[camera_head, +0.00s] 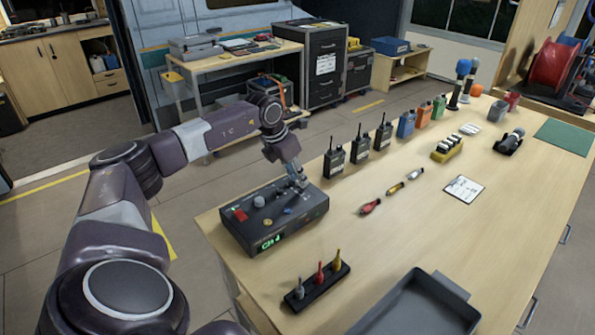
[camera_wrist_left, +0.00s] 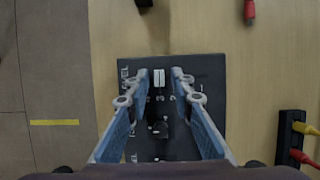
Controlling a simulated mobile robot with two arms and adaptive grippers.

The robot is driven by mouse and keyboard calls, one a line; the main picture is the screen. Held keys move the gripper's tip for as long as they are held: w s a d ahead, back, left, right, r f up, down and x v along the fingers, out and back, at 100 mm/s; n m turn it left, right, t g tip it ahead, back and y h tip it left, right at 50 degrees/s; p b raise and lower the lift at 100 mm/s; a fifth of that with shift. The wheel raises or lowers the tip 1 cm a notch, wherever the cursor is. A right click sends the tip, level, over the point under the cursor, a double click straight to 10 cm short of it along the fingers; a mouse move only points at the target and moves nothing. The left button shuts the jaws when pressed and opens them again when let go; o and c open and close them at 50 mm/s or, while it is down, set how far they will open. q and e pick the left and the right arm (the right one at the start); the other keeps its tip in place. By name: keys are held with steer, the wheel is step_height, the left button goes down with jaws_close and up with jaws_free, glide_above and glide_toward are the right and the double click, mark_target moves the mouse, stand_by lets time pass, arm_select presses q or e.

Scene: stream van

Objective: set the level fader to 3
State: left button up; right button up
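A dark control box (camera_head: 272,215) stands on the near left of the wooden table, with a red button, knobs and a green display on its front. My left gripper (camera_head: 298,182) is low over the box's right end. In the left wrist view, its two blue fingers (camera_wrist_left: 163,84) are open, one on each side of a slider with a white cap (camera_wrist_left: 158,78), with visible gaps. The panel (camera_wrist_left: 207,68) carries white lettering beside the left finger. The scale marks near the cap are too small to read. In the head view the gripper hides the slider. My right gripper is not in view.
Several radios (camera_head: 334,162) stand behind the box to the right. A rack with coloured plugs (camera_head: 318,285) and a grey tray (camera_head: 425,305) lie in front of it. Small connectors (camera_head: 370,206) and a white card (camera_head: 463,189) lie to the right. Bare table separates them.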

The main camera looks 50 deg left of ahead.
arm_select(q)
steer(key=shift+o, duration=0.3)
steer(key=shift+a, duration=0.1)
steer(key=shift+r, duration=0.1)
steer(key=v, duration=1.1)
steer(key=shift+s+r, duration=0.25)
steer(key=shift+r, duration=0.05)
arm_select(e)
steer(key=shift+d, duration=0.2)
